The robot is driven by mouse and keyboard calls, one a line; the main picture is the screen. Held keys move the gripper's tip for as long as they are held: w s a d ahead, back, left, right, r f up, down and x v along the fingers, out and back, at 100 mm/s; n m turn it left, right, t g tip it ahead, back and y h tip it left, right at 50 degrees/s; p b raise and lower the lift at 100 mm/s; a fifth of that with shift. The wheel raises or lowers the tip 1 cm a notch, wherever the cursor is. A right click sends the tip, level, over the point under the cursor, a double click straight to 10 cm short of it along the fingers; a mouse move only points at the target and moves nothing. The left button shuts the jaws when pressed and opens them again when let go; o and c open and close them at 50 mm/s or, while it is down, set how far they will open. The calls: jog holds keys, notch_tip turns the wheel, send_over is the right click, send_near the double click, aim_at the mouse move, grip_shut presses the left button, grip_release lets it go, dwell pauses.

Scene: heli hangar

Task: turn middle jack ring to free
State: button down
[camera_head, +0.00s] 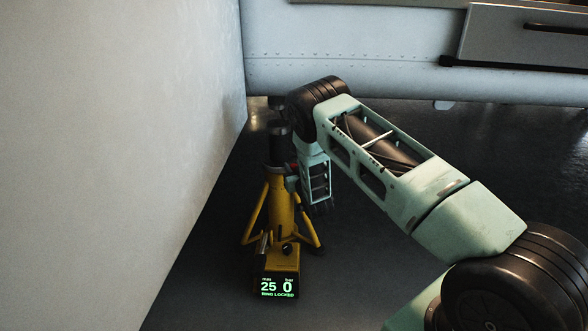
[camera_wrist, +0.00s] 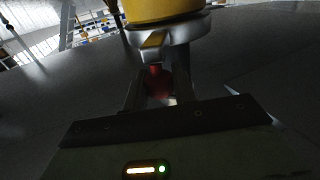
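The jack is a yellow tripod stand (camera_head: 281,207) with a dark upper column (camera_head: 277,145), upright beside the white wall. Its display (camera_head: 277,288) reads 25 and 0 with "RING LOCKED" in green. In the wrist view, a metallic ring (camera_wrist: 178,35) circles the yellow body (camera_wrist: 165,9). A red knob (camera_wrist: 160,84) points from the ring toward me. My gripper (camera_wrist: 158,85) has its fingers on either side of the knob, apart. Firm contact is hard to make out in the shadow. In the head view, my wrist is right beside the jack's column and the fingertips are hidden.
A tall white wall (camera_head: 110,130) rises close on the left of the jack. A pale riveted hull (camera_head: 340,55) spans the back, above the jack's height. The dark floor (camera_head: 370,240) is open to the right of the jack, below my arm.

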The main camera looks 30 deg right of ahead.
jog(key=shift+a, duration=0.1)
jog(key=w+a+m+g+h+b, duration=0.6)
jog(key=a+m+g+h+b, duration=0.3)
jog(key=m+g+h, duration=0.3)
jog(key=shift+w+a+g+h+b, duration=0.35)
jog(key=shift+h+b, duration=0.35)
jog(key=shift+b, duration=0.15)
jog(key=c, duration=1.2)
grip_release()
